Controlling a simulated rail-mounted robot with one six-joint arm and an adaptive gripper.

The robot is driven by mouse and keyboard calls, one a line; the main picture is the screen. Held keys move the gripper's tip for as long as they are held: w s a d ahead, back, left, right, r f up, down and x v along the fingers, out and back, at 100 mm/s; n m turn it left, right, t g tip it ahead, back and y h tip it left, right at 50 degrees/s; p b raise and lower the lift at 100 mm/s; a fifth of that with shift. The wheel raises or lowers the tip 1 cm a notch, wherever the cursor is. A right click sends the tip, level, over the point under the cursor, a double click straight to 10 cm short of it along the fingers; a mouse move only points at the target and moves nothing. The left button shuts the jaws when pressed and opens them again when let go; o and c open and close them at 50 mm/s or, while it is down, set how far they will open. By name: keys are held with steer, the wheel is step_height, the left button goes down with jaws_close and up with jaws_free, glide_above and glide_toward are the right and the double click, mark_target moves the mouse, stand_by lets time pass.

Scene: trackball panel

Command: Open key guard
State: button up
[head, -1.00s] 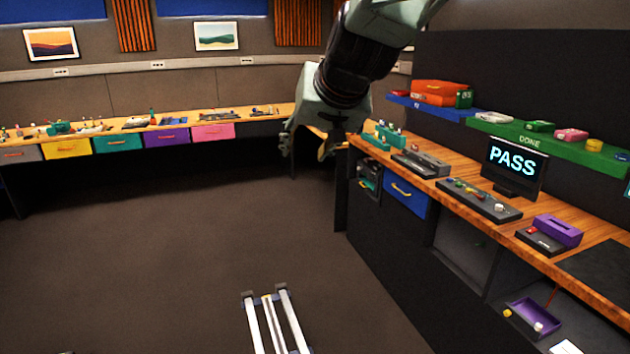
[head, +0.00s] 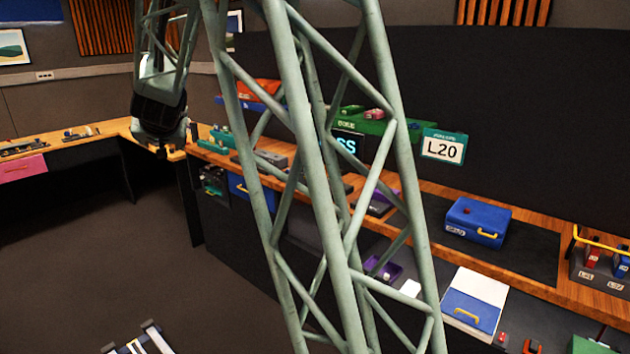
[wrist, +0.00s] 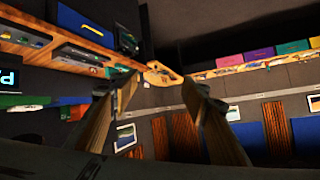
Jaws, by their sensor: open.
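I cannot tell for sure which part is the key guard. A purple box-like piece on a dark base (head: 385,201) sits on the right-hand bench, partly hidden behind my lattice arm link. The trackball panel beside it is mostly covered by that link. My gripper (head: 172,150) hangs near the far left end of this bench, well apart from the purple piece. In the wrist view my gripper (wrist: 150,88) has its two fingers spread with nothing held. That view is upside down.
A blue case (head: 478,221) with a yellow handle lies on a dark mat. An L20 sign (head: 443,147) hangs above the bench. A green shelf (head: 372,122) and partly hidden screen stand behind. A purple tray (head: 383,268) sits below.

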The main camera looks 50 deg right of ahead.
steer(key=w+d+f+m+g+h, duration=0.1)
steer(key=w+d+f+m+h, duration=0.2)
steer(key=d, duration=0.6)
steer(key=d+f+m+g+h+p, duration=0.1)
steer(key=d+f+h, duration=0.1)
steer(key=d+f, duration=0.6)
steer(key=w+d+f+m+g+h, duration=0.1)
steer(key=w+d+f+m+h, duration=0.15)
steer(key=d, duration=0.85)
steer(key=s+d+f+m+g+h+p, duration=0.1)
steer(key=s+d+f+m+g+h, duration=0.3)
steer(key=s+d+f+g, duration=0.5)
steer(key=s+d+f+h, duration=0.1)
steer(key=s+d+f, duration=0.6)
steer(key=d+f, duration=0.1)
steer(key=shift+s+d+f+h+p, duration=0.3)
steer(key=shift+d+h+p, duration=0.1)
steer(key=shift+d, duration=0.3)
steer(key=shift+d, duration=0.1)
steer(key=shift+s+d+b, duration=0.2)
steer(key=shift+d+b, duration=0.25)
steer(key=shift+d, duration=2.95)
steer(key=shift+s+d+b, duration=0.15)
steer(key=shift+d+b, duration=0.3)
steer(key=shift+d, duration=2.9)
steer(key=shift+c, duration=0.9)
